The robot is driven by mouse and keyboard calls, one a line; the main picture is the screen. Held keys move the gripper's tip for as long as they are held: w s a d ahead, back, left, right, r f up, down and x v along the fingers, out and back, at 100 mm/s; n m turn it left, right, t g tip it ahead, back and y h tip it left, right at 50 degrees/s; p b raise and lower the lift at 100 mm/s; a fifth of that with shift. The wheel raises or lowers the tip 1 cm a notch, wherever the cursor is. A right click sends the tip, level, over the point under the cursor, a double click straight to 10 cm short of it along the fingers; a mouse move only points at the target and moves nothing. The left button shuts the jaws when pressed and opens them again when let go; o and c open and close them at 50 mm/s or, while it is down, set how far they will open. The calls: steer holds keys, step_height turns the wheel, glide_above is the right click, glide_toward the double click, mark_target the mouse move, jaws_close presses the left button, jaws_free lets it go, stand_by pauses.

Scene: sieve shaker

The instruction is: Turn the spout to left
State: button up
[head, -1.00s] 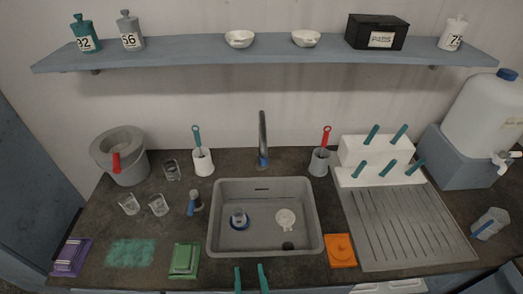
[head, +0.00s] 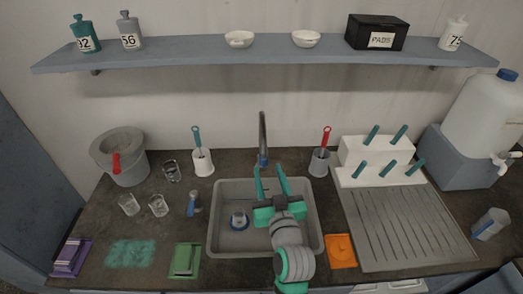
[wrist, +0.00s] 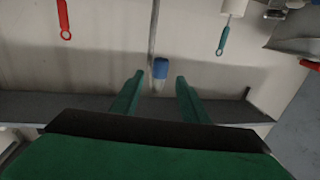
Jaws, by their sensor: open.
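The grey spout (head: 262,135) rises behind the sink and looks to point toward the front, over the basin. A blue collar (head: 263,161) is at its foot. My gripper (head: 268,170) reaches over the sink, its two teal fingers apart and empty, tips just in front of the spout's foot. In the wrist view the open gripper (wrist: 160,76) has the blue part (wrist: 160,68) in line between its fingertips. The thin grey spout (wrist: 153,30) runs up from there. I cannot tell whether either finger touches it.
The grey sink (head: 215,215) holds a cup on a blue ring (head: 238,220). A white holder with a teal brush (head: 203,163) stands left of the spout, a grey holder with a red brush (head: 320,162) right. A shelf (head: 270,52) runs above.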

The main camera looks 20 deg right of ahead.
steer(key=w+d, duration=0.1)
steer(key=w, duration=0.9)
steer(key=shift+w+d, duration=0.15)
steer(key=shift+w, duration=0.15)
jaws_close()
